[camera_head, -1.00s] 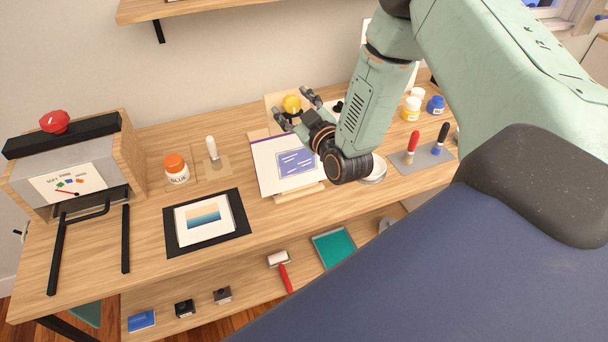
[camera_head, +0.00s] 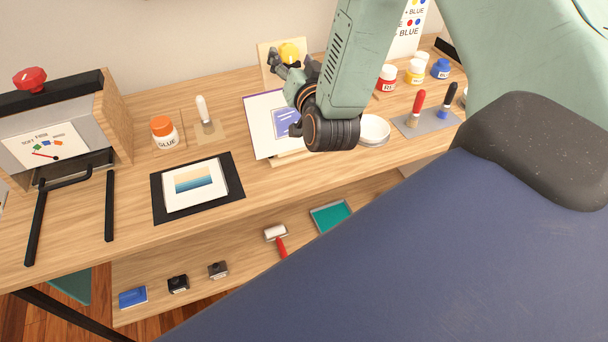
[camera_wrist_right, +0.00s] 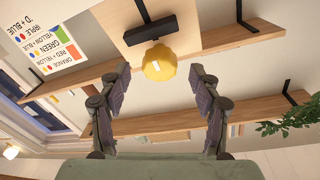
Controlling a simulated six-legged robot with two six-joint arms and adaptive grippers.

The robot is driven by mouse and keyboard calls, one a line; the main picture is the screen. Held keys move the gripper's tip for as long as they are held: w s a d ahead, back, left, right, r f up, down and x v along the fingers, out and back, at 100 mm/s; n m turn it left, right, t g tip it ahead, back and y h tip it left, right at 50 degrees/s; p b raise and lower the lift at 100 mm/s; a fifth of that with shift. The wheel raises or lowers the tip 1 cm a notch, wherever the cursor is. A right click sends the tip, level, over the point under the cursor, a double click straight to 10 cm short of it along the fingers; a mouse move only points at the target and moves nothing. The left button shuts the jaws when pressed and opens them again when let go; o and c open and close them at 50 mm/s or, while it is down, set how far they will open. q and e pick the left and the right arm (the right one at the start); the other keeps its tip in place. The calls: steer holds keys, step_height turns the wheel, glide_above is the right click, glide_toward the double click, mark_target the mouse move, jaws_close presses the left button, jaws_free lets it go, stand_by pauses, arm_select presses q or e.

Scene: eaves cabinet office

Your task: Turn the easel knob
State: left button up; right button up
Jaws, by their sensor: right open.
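The easel knob is a yellow lobed knob (camera_head: 289,52) on a pale wooden upright board (camera_head: 266,58) at the back of the bench. In the right wrist view the knob (camera_wrist_right: 159,68) shows centred just beyond and between the fingertips, with a dark block beside it on the board. My right gripper (camera_head: 287,66) is in front of the knob, partly covering it in the head view. Its two fingers are spread, with nothing between them, also in the right wrist view (camera_wrist_right: 160,82). I cannot tell any contact. My left gripper is out of view.
Free bench lies in front.

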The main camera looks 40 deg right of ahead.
steer(key=s+a+f+n+g+y+b, duration=0.1)
steer(key=s+a+f+g, duration=0.1)
steer(key=s+f, duration=0.3)
steer(key=s+a+f+n+g+y+b, duration=0.2)
steer(key=s+f, duration=0.3)
steer(key=f, duration=0.7)
steer(key=s+a+f+n+g+y+b, duration=0.1)
steer(key=s+a+f+g, duration=0.3)
steer(key=s+f, duration=0.2)
step_height(320, 180, down, 2)
steer(key=shift+a+f+y+b, duration=0.25)
steer(key=shift+a+y+b, duration=0.05)
steer(key=shift+a+b, duration=0.1)
steer(key=s+a+f+n+g+b, duration=0.1)
steer(key=s+f+g, duration=0.3)
steer(key=s, duration=0.6)
steer(key=s+a+f+n+g+y+b, duration=0.1)
steer(key=s+a+f+n+g+b, duration=0.1)
steer(key=s+f+g, duration=0.3)
steer(key=s+f+b, duration=0.1)
steer(key=s+f, duration=0.3)
steer(key=s, duration=0.2)
steer(key=shift+a+f, duration=0.2)
steer(key=shift+a, duration=0.1)
steer(key=shift+s, duration=0.15)
